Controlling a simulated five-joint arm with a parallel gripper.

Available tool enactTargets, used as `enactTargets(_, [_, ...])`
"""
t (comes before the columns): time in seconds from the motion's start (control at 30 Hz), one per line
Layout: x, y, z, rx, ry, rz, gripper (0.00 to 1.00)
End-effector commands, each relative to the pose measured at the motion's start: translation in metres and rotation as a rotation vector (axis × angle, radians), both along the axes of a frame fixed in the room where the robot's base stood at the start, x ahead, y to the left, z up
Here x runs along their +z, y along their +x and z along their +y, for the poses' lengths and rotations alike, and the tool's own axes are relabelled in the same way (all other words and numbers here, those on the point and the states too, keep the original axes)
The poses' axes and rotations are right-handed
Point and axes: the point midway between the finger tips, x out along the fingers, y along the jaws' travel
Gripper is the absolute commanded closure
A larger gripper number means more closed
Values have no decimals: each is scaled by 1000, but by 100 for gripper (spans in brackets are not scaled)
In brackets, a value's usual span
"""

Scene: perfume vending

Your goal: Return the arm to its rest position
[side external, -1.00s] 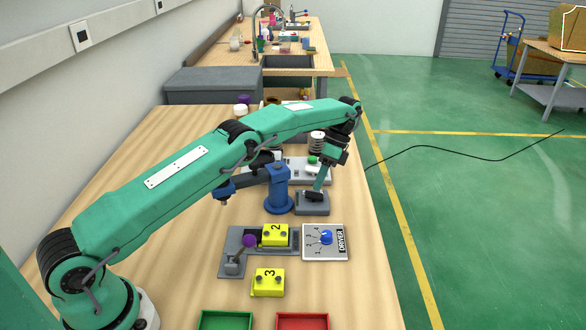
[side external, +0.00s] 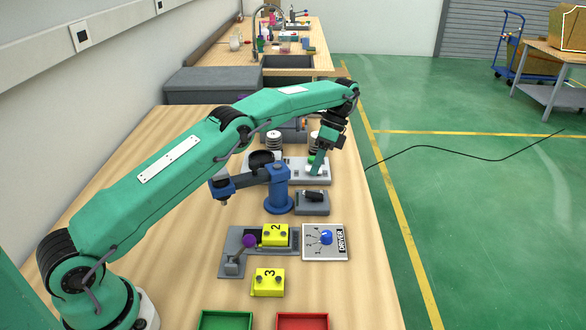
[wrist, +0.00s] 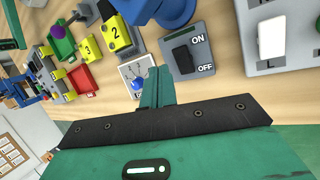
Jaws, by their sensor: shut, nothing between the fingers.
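My green arm stretches from the lower left to the far side of the bench. My gripper (side external: 316,168) points down over the grey panel at the back, beyond the on/off switch box (side external: 312,200); whether it touches the panel cannot be told. In the wrist view my gripper (wrist: 155,88) shows its green fingers closed together with nothing between them. The black rocker of the switch box (wrist: 186,58) lies between ON and OFF labels, right of my fingers there.
A blue post with an arm (side external: 277,185) stands left of the switch box. Nearer are the DRIVER dial panel (side external: 325,253), yellow blocks 2 (side external: 275,235) and 3 (side external: 268,282), a green tray (side external: 226,313) and a red tray (side external: 302,315). The bench's left part is mostly clear.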

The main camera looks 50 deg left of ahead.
Motion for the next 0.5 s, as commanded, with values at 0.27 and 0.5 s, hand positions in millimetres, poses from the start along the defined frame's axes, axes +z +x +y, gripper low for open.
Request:
enactTargets(0.27, [0,0,0,0,0,0,100])
enactTargets(0.5, [10,-1,0,14,7,-17,100])
